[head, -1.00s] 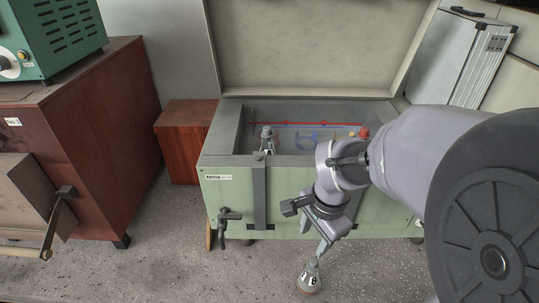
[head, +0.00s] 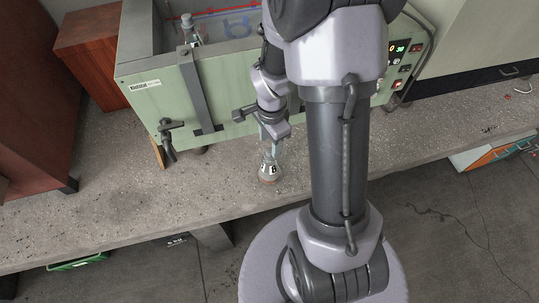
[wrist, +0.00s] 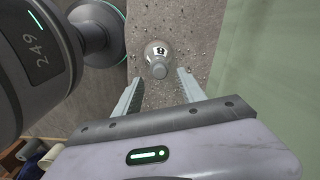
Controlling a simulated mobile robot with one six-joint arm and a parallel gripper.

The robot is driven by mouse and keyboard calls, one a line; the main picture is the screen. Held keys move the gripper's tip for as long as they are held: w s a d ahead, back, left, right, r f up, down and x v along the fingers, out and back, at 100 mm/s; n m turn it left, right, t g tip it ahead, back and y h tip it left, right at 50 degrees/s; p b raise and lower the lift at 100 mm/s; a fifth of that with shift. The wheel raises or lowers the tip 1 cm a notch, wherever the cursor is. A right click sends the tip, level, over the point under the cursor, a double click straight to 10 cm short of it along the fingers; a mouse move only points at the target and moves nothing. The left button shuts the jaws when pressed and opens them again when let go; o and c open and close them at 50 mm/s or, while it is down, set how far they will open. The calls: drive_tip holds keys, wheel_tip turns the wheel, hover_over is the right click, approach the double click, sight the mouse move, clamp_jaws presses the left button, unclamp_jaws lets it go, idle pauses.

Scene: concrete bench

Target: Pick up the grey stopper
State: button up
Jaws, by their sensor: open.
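A clear conical flask with a dark B label (head: 269,168) stands upright on the concrete bench. In the head view my gripper (head: 270,143) is right above the flask. The stopper is hard to make out there, and I cannot tell the exact gap.
A green water bath (head: 155,100) with a tap stands close behind the flask; another flask (head: 190,32) is inside it. The bench's front edge (head: 240,213) is close in front of the flask. The bench (head: 90,220) to the left is clear.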

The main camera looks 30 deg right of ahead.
sight(270, 154)
drive_tip(key=f, duration=0.2)
drive_tip(key=f+b, duration=0.1)
drive_tip(key=f, duration=0.1)
drive_tip(key=shift+w+d, duration=0.1)
drive_tip(key=shift+d, duration=0.1)
drive_tip(key=shift+r, duration=0.15)
drive_tip(key=shift+c, duration=1.1)
clamp_jaws()
